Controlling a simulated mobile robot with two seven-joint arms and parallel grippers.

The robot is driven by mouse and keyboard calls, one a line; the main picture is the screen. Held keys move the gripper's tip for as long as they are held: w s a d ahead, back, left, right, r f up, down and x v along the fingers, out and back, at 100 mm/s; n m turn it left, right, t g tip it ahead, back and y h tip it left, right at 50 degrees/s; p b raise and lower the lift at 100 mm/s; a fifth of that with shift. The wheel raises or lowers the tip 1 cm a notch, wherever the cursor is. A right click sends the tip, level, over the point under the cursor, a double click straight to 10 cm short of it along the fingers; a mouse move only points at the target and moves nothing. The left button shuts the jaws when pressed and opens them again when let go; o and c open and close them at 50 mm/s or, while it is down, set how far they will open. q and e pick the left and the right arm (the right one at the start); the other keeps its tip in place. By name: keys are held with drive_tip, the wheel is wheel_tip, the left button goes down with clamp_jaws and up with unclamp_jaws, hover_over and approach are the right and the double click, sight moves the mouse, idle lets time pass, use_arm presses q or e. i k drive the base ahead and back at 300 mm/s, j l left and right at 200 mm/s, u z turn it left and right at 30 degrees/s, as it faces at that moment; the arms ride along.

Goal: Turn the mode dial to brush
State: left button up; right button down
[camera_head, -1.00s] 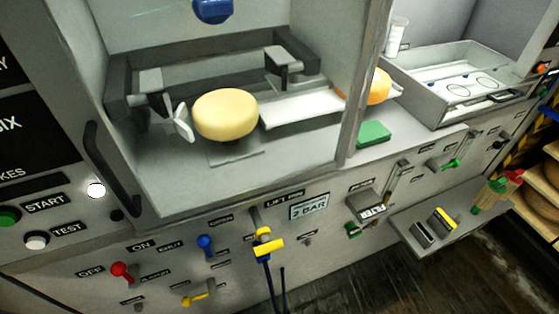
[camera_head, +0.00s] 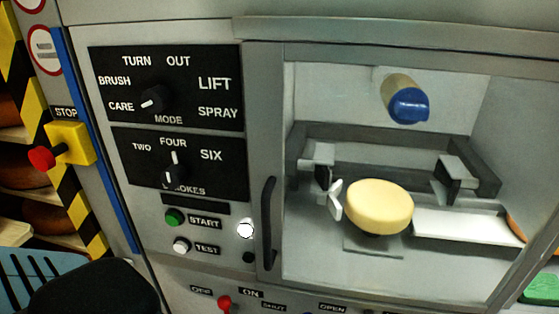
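The mode dial (camera_head: 156,98) is a black knob with a white pointer on the upper black panel (camera_head: 205,68) in the head view. Its pointer is turned to the lower left, toward the CARE label (camera_head: 121,106). The BRUSH label (camera_head: 114,81) is just above CARE, to the dial's upper left. TURN, OUT, LIFT and SPRAY labels run around the top and right. Neither gripper's fingers show in this view, and nothing is touching the dial.
A strokes dial (camera_head: 173,172) sits below, with green start (camera_head: 174,217) and white test (camera_head: 181,245) buttons. A red stop button (camera_head: 42,158) sticks out at left. A door handle (camera_head: 268,222) borders the chamber with a cheese wheel (camera_head: 379,206). A dark rounded shape fills the bottom left.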

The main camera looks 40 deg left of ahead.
sight(157, 99)
drive_tip(key=u, duration=1.75)
drive_tip(key=l, duration=0.1)
